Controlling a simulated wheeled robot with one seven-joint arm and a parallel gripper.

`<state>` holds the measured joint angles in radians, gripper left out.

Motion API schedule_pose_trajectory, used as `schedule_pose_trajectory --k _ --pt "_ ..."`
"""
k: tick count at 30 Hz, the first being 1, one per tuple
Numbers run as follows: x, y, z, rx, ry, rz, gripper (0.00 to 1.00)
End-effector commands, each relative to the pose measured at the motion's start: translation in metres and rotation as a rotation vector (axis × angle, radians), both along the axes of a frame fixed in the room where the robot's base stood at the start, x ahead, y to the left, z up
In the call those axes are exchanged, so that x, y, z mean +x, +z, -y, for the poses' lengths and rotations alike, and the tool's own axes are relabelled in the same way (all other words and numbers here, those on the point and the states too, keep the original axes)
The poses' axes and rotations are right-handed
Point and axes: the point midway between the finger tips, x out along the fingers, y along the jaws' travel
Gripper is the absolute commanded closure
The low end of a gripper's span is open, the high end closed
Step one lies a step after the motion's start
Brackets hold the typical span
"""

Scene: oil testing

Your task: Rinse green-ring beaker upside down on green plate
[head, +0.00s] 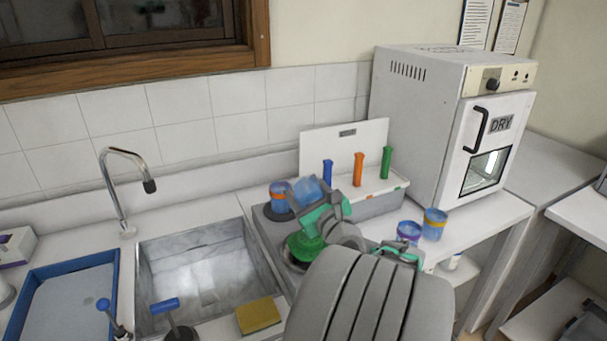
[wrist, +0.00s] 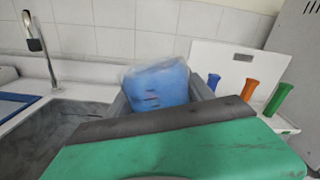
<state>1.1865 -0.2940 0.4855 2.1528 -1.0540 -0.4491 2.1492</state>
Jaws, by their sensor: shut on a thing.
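My gripper (head: 318,196) is shut on a blue beaker (head: 306,190), raised above the counter right of the sink. The beaker also fills the middle of the wrist view (wrist: 155,86), between the grey fingers, with dark marks on its side. Its ring colour is not visible in either view, and I cannot tell which way its mouth points. The green plate (head: 301,246) is on the unit beside the sink, below and slightly left of my gripper. My arm partly covers it.
An orange-ringed beaker (head: 280,198) stands just behind the green plate. The sink (head: 205,265) and tap (head: 122,180) are left. Blue, orange and green brushes or handles stand in a white box (head: 375,187). Two beakers, purple-ringed (head: 409,232) and orange-ringed (head: 434,224), stand before the dryer (head: 455,130).

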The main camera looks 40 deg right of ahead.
Motion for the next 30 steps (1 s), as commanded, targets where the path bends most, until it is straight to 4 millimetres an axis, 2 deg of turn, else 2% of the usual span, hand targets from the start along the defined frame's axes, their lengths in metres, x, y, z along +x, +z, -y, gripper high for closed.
schedule_pose_trajectory --k 1,11,12,19,24,30 --pt "0.0 0.008 0.0 0.045 0.0 0.01 0.83" --pt "-0.001 0.006 0.002 0.344 -0.001 0.098 0.83" --pt "-0.001 -0.015 0.002 0.335 -0.001 0.097 0.83" --pt "-0.001 -0.05 0.002 0.329 0.0 0.096 0.83" --pt "0.0 -0.061 0.002 0.328 0.001 0.096 0.83" --pt "0.0 -0.062 0.002 0.325 0.001 0.096 0.83"
